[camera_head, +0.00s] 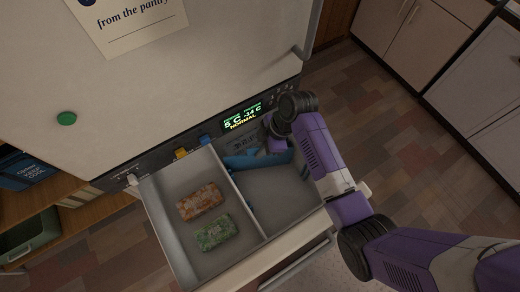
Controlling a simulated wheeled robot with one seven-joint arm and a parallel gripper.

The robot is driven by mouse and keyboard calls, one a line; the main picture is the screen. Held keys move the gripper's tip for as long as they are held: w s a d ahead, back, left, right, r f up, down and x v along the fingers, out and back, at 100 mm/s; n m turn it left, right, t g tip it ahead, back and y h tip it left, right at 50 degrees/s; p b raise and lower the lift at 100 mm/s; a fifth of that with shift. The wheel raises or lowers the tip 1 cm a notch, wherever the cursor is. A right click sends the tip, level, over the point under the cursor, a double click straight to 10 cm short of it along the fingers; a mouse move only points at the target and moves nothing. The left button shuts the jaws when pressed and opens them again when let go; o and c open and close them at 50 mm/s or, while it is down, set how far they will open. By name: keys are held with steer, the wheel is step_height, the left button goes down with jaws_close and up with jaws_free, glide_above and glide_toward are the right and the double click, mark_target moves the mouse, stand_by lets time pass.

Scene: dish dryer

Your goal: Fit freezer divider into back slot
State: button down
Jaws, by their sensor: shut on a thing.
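The freezer drawer (281,236) is pulled out below the fridge door. A blue panel (245,161), which looks like the freezer divider, stands crosswise near the back of the drawer's right compartment. My gripper (277,147) reaches down at the back right of the drawer and is shut on the panel near its right end. The wrist and dim light hide the fingertips. The back slot cannot be made out, and I cannot tell whether the panel's lower edge touches the drawer.
A pale lengthwise wall (245,203) splits the drawer. An orange-brown package (200,202) and a green package (216,233) lie in the left compartment. The right compartment's front floor is clear. The fridge's control strip (243,118) is close above the gripper.

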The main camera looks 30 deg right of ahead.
steer(key=shift+f, duration=0.2)
steer(key=c, duration=1.5)
jaws_free()
steer(key=shift+r, duration=0.1)
steer(key=p+v, duration=0.1)
steer(key=v, duration=1.1)
steer(key=shift+s, duration=0.1)
